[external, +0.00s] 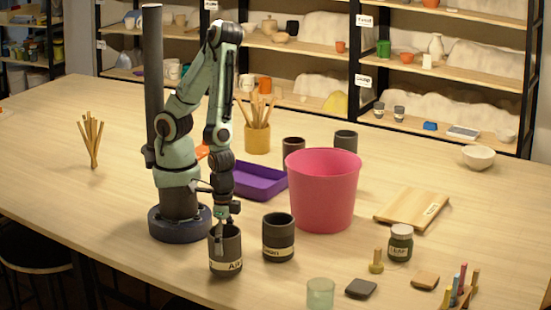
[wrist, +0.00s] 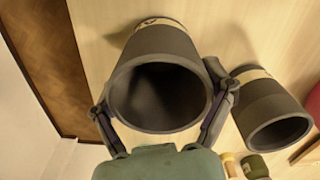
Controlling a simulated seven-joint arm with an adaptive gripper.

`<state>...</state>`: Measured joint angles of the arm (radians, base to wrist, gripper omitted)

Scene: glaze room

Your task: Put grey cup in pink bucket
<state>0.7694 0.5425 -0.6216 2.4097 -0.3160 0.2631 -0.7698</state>
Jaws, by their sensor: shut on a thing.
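A dark grey cup with a white label (external: 225,262) is upright at the front of the table, near my base. My gripper (external: 222,230) is shut on it from above. In the wrist view the cup's open mouth (wrist: 158,92) faces me, with a finger of my gripper (wrist: 165,100) on each side. I cannot tell whether its bottom touches the table. A second labelled grey cup (external: 278,240) stands just to its right, also in the wrist view (wrist: 270,110). The pink bucket (external: 322,197) stands further back right; its inside bottom is hidden.
A purple tray (external: 260,182) lies left of the bucket, and two dark cups (external: 293,148) (external: 346,140) stand behind it. A wooden board (external: 410,208), a labelled jar (external: 400,245) and a glass (external: 320,293) are to the right. The table's left side is mostly clear.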

